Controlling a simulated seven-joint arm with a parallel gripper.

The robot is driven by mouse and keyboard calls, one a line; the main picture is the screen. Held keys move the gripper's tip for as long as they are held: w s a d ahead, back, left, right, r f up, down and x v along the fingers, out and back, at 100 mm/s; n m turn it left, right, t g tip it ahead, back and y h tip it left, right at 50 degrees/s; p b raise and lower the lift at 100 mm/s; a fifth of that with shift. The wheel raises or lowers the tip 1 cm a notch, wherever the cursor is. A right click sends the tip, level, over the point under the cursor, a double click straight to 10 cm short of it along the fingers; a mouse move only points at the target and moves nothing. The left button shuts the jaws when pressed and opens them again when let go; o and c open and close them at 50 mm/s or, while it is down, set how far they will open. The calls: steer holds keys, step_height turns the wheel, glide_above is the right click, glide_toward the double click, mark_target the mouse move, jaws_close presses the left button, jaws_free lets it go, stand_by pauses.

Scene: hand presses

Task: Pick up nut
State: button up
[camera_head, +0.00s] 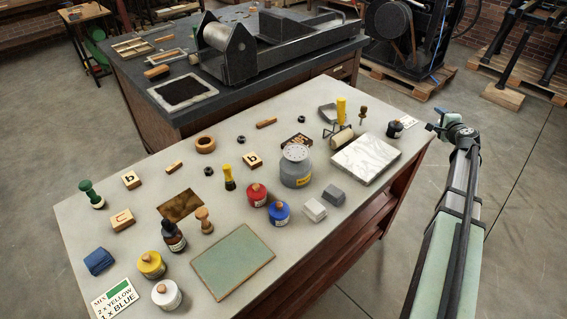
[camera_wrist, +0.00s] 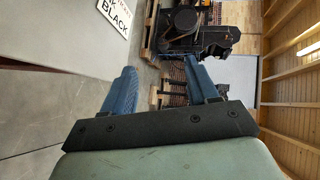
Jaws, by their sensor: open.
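Several small dark pieces that look like nuts lie apart on the pale table top in the head view. One nut (camera_head: 301,119) is toward the back, another nut (camera_head: 241,140) is near the middle, and a third nut (camera_head: 208,171) is to the left. My gripper (camera_head: 435,118) is beyond the table's right end, well away from all of them. In the wrist view its two blue fingers (camera_wrist: 160,68) stand apart with nothing between them. No nut shows in the wrist view.
The table (camera_head: 110,235) carries a grey can (camera_head: 295,168), a marble slab (camera_head: 366,153), ink jars (camera_head: 257,195), wooden blocks and a green plate (camera_head: 233,261). A dark bench with a press (camera_head: 228,55) stands behind. A label card (camera_wrist: 117,14) shows in the wrist view.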

steer(key=w+a+r+n+g, duration=0.1)
steer(key=w+a+r+n, duration=0.25)
steer(key=a+n, duration=0.7)
steer(key=w+a+r+n+g, duration=0.1)
steer(key=w+a+r+n, duration=0.3)
steer(key=a, duration=1.1)
steer(key=w+a+r+n+g, duration=0.15)
steer(key=a+r+n, duration=0.35)
steer(key=a+n, duration=0.5)
steer(key=n+g, duration=1.1)
steer(key=n, duration=0.6)
glide_above(209, 169)
step_height(209, 169, down, 7)
step_height(209, 169, down, 14)
steer(key=shift+r, duration=0.15)
